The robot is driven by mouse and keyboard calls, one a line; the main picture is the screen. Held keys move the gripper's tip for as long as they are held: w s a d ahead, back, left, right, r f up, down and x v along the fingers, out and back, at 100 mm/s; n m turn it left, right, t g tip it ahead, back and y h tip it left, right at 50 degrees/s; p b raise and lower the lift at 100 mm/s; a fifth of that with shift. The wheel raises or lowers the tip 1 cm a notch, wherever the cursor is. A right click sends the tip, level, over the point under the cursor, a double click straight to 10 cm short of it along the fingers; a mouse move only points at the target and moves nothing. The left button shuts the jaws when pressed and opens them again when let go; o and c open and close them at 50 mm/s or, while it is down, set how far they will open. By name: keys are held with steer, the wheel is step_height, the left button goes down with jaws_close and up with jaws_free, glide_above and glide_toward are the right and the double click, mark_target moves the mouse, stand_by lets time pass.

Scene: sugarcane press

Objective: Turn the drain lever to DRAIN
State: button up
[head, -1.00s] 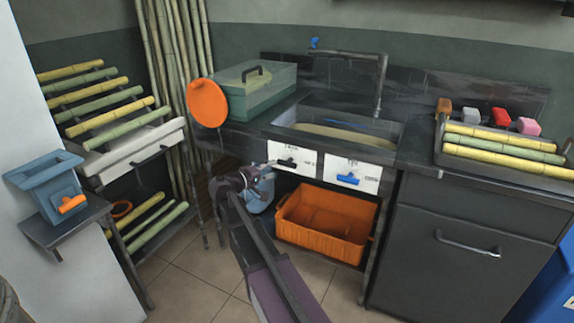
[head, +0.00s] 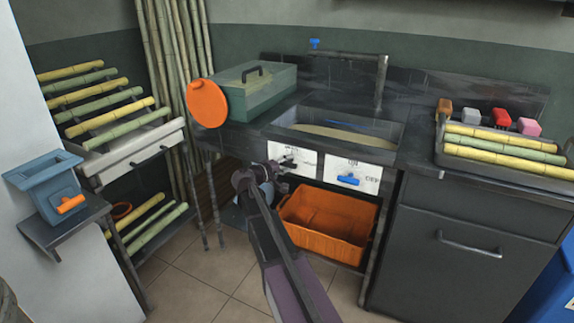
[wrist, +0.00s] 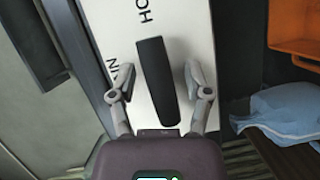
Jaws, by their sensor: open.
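The drain lever is a black bar on a white label plate (head: 302,164) on the front of the sink counter. In the wrist view the black lever (wrist: 156,80) lies lengthwise on the white plate (wrist: 190,20), with partly cut-off lettering, "HO" and a final "N", beside it. My gripper (wrist: 158,82) is open, with one finger on each side of the lever's lower part. I cannot tell whether either finger touches it. In the head view my gripper (head: 282,168) is at the left plate, and the arm partly hides the area below.
A second white plate with a blue lever (head: 348,180) is to the right. An orange crate (head: 325,225) sits under the sink, with a blue cloth (wrist: 285,112) near it. A teal box (head: 255,88) and orange disc (head: 207,103) stand at left on the counter.

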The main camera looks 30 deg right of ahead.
jaws_close()
steer(key=shift+a, duration=0.2)
steer(key=shift+d, duration=0.15)
steer(key=shift+m+p, duration=0.3)
steer(key=shift+r+m+y+p, duration=0.15)
steer(key=shift+m+y+p, duration=0.6)
steer(key=shift+m, duration=0.25)
steer(key=m+y+p, duration=0.1)
steer(key=m, duration=0.1)
steer(key=m+t+y+p, duration=0.1)
steer(key=m, duration=0.1)
steer(key=shift+s+d, duration=0.1)
steer(key=shift+s, duration=0.05)
steer(key=m+y, duration=0.1)
steer(key=m+t+p, duration=0.1)
steer(key=m, duration=0.1)
steer(key=shift+f+t+y, duration=0.2)
steer(key=shift+t+y, duration=0.1)
steer(key=shift+y, duration=0.05)
steer(key=m+t+y, duration=0.1)
steer(key=m, duration=0.2)
steer(key=shift+f+t, duration=0.1)
steer(key=shift+t, duration=0.3)
steer(key=shift+m, duration=0.3)
